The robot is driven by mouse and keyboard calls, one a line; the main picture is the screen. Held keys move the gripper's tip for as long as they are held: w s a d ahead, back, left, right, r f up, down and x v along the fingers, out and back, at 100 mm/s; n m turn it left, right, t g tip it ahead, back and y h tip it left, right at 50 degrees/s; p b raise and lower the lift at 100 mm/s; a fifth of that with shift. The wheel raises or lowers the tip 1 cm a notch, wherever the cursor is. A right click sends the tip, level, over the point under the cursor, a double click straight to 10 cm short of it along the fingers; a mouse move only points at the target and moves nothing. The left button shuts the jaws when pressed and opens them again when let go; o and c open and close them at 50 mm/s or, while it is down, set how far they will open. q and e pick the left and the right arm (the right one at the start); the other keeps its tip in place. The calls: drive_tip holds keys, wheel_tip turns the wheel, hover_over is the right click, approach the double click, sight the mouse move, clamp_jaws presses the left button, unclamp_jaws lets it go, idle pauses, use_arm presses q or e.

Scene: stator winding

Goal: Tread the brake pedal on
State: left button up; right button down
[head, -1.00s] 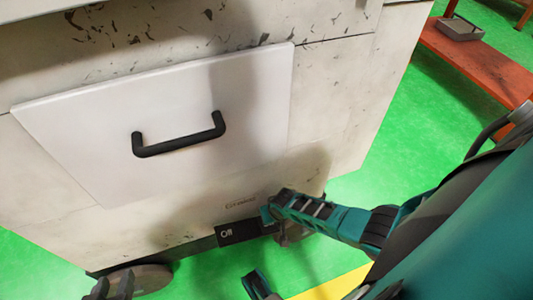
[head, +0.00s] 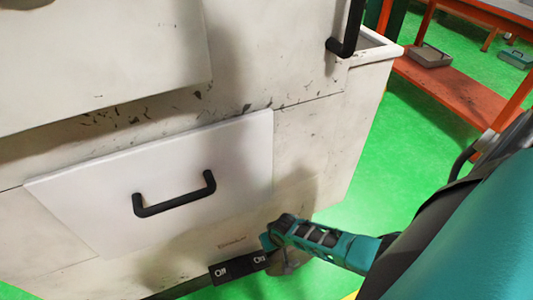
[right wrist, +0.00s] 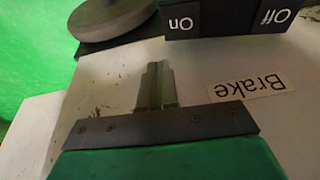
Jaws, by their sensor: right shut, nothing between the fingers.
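The black brake pedal (head: 238,266) sits low on the front of the pale cabinet. In the right wrist view the pedal (right wrist: 225,22) appears upside down, with one half marked On and the other Off. A Brake label (right wrist: 247,87) is on the cabinet panel above it. My right gripper (head: 268,241) is beside the On half in the head view. In the right wrist view the right gripper (right wrist: 157,68) is shut and empty, its fingers pointing toward the On side; contact cannot be told. My left gripper is out of view.
The cabinet drawer front (head: 100,215) has a black handle (head: 175,195). An orange shelf (head: 455,85) with a grey tray (head: 430,56) is at the back right. Green floor (head: 365,165) lies clear between.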

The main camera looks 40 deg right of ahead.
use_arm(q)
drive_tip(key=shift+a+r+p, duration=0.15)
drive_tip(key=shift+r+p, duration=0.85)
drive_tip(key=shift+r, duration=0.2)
use_arm(e)
drive_tip(key=shift+s+d+r, duration=0.2)
drive_tip(key=shift+s+r, duration=0.1)
drive_tip(key=shift+r, duration=0.45)
drive_tip(key=shift+s+d+r, duration=0.2)
drive_tip(key=shift+s+r, duration=0.1)
drive_tip(key=shift+r, duration=0.4)
drive_tip(key=shift+s+d+r, duration=0.2)
drive_tip(key=shift+s+r, duration=0.1)
drive_tip(key=shift+r, duration=0.45)
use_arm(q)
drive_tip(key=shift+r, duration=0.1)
